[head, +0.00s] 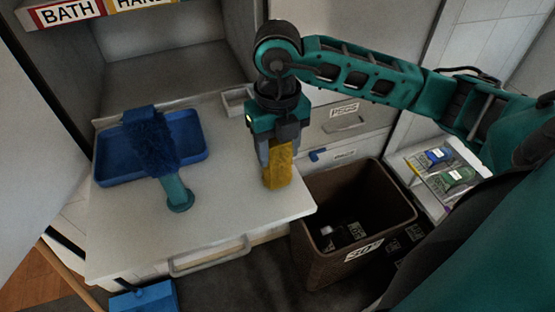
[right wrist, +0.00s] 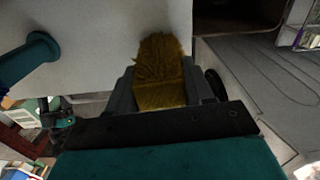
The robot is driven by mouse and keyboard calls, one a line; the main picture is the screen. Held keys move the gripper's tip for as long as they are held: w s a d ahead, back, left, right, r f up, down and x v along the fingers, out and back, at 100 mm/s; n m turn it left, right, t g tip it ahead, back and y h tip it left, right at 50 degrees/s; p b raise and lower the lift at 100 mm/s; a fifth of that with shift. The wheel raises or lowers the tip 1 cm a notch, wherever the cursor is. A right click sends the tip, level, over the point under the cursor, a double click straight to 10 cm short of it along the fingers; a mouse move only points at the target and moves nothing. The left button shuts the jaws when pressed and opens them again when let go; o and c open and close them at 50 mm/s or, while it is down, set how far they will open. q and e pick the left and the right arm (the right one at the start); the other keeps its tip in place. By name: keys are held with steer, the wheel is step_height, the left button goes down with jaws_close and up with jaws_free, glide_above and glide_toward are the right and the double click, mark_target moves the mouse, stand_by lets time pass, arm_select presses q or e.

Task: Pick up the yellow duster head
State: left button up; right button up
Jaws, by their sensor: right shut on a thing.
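The yellow duster head (head: 278,166) is a fuzzy block at the right end of the white counter in the head view. My right gripper (head: 276,150) points down over it and is shut on it. In the right wrist view the yellow duster head (right wrist: 160,72) sits between the two grey fingers of my right gripper (right wrist: 168,88). I cannot tell whether its lower end touches the counter.
A blue tray (head: 112,172) holds part of a blue brush (head: 150,145) with a teal handle (head: 177,192) on the counter's left. A brown bin (head: 340,270) stands below the counter's right edge. A small grey tray (head: 236,101) lies behind my gripper.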

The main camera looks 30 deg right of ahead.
steer(key=shift+c, duration=0.4)
steer(key=shift+r, duration=0.1)
steer(key=shift+r, duration=0.55)
step_height(320, 180, up, 19)
steer(key=shift+f+p, duration=0.15)
steer(key=shift+p, duration=0.25)
